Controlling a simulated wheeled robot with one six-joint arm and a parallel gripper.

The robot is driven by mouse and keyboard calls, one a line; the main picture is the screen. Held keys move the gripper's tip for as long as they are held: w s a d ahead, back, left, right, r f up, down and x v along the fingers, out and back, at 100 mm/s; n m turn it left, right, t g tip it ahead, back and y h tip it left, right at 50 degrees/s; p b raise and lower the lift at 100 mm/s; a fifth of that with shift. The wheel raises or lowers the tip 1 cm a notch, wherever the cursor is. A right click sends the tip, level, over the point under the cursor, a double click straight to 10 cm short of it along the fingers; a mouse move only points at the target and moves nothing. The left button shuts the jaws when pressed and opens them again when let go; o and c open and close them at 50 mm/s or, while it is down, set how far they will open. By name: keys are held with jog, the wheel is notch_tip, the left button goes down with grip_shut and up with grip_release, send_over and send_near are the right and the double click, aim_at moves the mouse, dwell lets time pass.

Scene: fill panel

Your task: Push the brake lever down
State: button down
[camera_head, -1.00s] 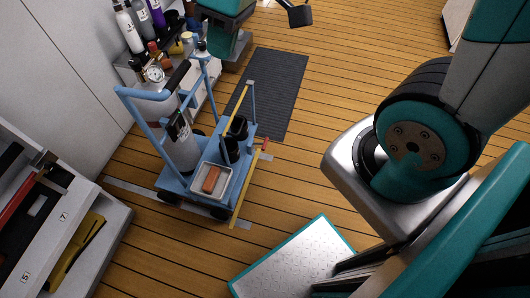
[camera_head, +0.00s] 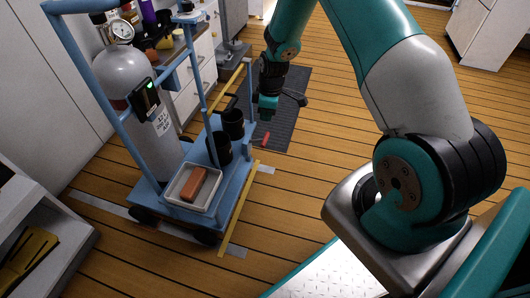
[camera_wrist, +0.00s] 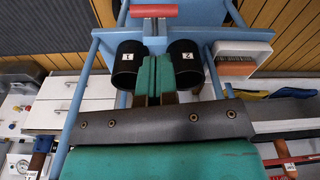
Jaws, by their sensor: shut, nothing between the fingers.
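The brake lever with a red handle (camera_head: 265,139) is at the far right edge of the blue cart (camera_head: 235,188), low near the floor. In the wrist view the red bar (camera_wrist: 153,11) lies level at the top, beyond the fingertips. My gripper (camera_head: 267,115) is shut and empty, above and close to the lever in the head view. Its teal fingers (camera_wrist: 155,62) point toward the red bar in the wrist view, with a visible gap in the picture. I cannot tell the exact height between them. Part of the lever's mount is hidden behind the fingers.
The cart carries a grey cylinder (camera_head: 137,110), two black cups marked 1 (camera_wrist: 128,64) and 2 (camera_wrist: 185,64), and a white tray (camera_head: 178,201) with an orange-brown block (camera_head: 195,184). Blue posts rise beside the cups. A dark mat (camera_head: 290,110) lies behind the cart.

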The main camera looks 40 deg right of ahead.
aim_at(266, 138)
jog(key=f, duration=0.1)
jog(key=d+f, duration=0.1)
jog(key=f, duration=0.1)
jog(key=shift+s+b, duration=0.1)
jog(key=shift+b, duration=0.2)
jog(key=f+b, duration=0.6)
jog(key=f, duration=0.1)
jog(key=shift+w+a, duration=0.2)
jog(key=shift+w, duration=0.05)
